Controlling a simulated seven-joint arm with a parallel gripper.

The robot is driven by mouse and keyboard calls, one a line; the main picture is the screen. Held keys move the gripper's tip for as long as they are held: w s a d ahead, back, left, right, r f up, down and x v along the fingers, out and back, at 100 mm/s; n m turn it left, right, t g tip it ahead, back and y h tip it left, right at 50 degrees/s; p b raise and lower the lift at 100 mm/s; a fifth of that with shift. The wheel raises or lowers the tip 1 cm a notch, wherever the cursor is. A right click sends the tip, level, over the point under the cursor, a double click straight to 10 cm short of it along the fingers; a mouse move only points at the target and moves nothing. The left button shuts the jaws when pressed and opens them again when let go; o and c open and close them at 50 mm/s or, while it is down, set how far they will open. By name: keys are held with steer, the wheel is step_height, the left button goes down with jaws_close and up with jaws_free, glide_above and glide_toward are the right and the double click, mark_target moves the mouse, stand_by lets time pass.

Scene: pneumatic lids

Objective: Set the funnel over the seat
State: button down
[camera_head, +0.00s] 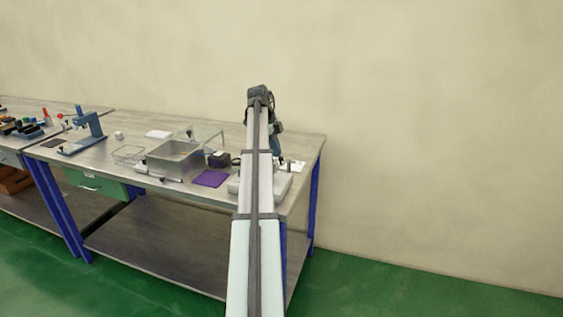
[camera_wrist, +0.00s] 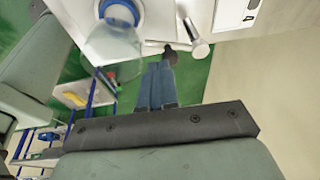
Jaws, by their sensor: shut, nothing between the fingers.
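In the wrist view, a clear, cone-like piece with a blue ring (camera_wrist: 112,46), which looks like the funnel, is at the upper left, beside my fingers and apart from them in the picture. My gripper (camera_wrist: 161,66) has its two blue fingers together, with nothing held. Close past the fingertips is a small dark knob (camera_wrist: 170,54), and to its right a tilted silvery cylinder (camera_wrist: 197,40). I cannot tell which part is the seat. In the head view my arm covers much of a pale base (camera_head: 281,185), and my fingers and the funnel cannot be made out.
The steel workbench (camera_head: 225,133) carries a metal box (camera_head: 174,160), a purple mat (camera_head: 210,179), a dark block (camera_head: 219,159), a wire basket (camera_head: 127,154) and a blue press-like stand (camera_head: 94,126). The bench ends at the right, with open floor (camera_head: 400,290) beyond.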

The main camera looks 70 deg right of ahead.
steer(key=s+a+r+n+t+h, duration=0.3)
steer(key=a+n, duration=0.3)
steer(key=s+a+r+n+t+h, duration=0.3)
steer(key=a+n, duration=0.3)
steer(key=n, duration=0.1)
steer(key=shift+d+x, duration=0.15)
steer(key=shift+x, duration=2.35)
steer(key=shift+d+x, duration=0.15)
steer(key=shift+x, duration=2.35)
steer(key=shift+s+r, duration=0.1)
steer(key=shift+r, duration=0.1)
steer(key=shift+g, duration=0.3)
